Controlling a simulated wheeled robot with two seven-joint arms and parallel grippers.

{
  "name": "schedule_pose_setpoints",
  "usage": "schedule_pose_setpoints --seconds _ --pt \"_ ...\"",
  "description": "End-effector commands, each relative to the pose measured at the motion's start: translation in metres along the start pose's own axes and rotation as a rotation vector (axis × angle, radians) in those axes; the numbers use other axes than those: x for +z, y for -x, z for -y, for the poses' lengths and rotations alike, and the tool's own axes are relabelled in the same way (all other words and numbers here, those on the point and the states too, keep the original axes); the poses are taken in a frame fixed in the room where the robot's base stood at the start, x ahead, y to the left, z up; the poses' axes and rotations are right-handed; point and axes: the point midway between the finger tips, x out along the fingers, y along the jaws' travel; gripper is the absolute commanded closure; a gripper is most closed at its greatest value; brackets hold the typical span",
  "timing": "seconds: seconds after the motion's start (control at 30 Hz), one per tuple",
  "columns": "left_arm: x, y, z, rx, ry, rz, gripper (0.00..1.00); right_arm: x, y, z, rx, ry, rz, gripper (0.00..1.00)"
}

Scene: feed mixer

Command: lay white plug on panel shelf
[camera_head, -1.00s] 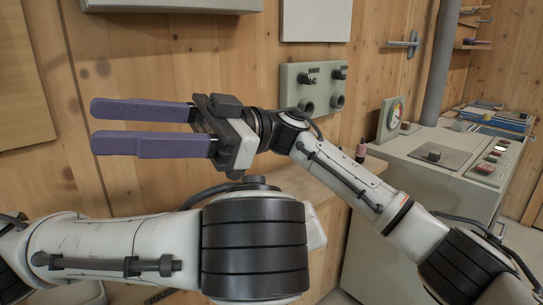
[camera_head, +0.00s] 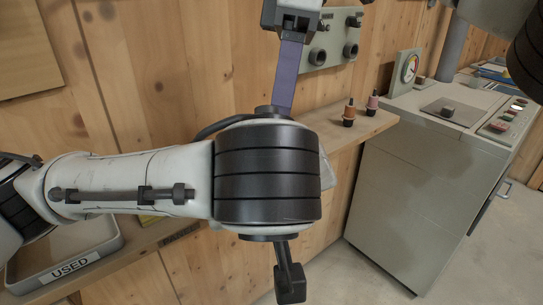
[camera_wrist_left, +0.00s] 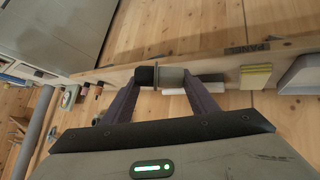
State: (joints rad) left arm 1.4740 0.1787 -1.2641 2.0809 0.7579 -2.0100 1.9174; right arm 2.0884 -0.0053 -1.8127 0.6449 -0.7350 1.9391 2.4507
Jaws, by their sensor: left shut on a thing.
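In the left wrist view my left gripper (camera_wrist_left: 162,92) is shut on a plug (camera_wrist_left: 173,77) with a pale grey-white body and a black end. The plug lies crosswise between the purple fingers, close to the wooden shelf; I cannot tell whether it touches. The shelf (camera_wrist_left: 118,74) carries a dark label reading roughly "PANEL" (camera_wrist_left: 249,48).
Two small dropper bottles (camera_head: 349,113) stand on the shelf's right end. A tray marked USED (camera_head: 68,268) is at lower left. A grey knob panel (camera_head: 328,42) is on the wall. A grey cabinet (camera_head: 415,170) stands at right. A yellow block (camera_wrist_left: 256,77) lies near the shelf label.

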Motion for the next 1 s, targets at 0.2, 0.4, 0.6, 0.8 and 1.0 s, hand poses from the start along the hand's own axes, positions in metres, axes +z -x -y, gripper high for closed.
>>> schedule_pose_setpoints --seconds 0.2,0.4,0.6,0.8,1.0 --pt "0.0 0.0 0.0 0.0 0.0 0.0 0.7 0.001 -0.03 0.001 -0.004 0.004 0.0 0.48" --pt "0.0 0.0 0.0 0.0 0.0 0.0 0.7 0.001 -0.067 0.001 -0.005 0.003 0.0 0.48" --pt "0.0 0.0 0.0 0.0 0.0 0.0 0.7 0.0 -0.095 0.001 -0.005 0.002 -0.003 0.48" --pt "0.0 0.0 0.0 0.0 0.0 0.0 0.7 -0.001 -0.107 0.001 -0.003 0.003 -0.004 0.48" --pt "0.0 0.0 0.0 0.0 0.0 -0.001 0.7 -0.001 -0.108 0.001 -0.003 0.003 -0.005 0.48"
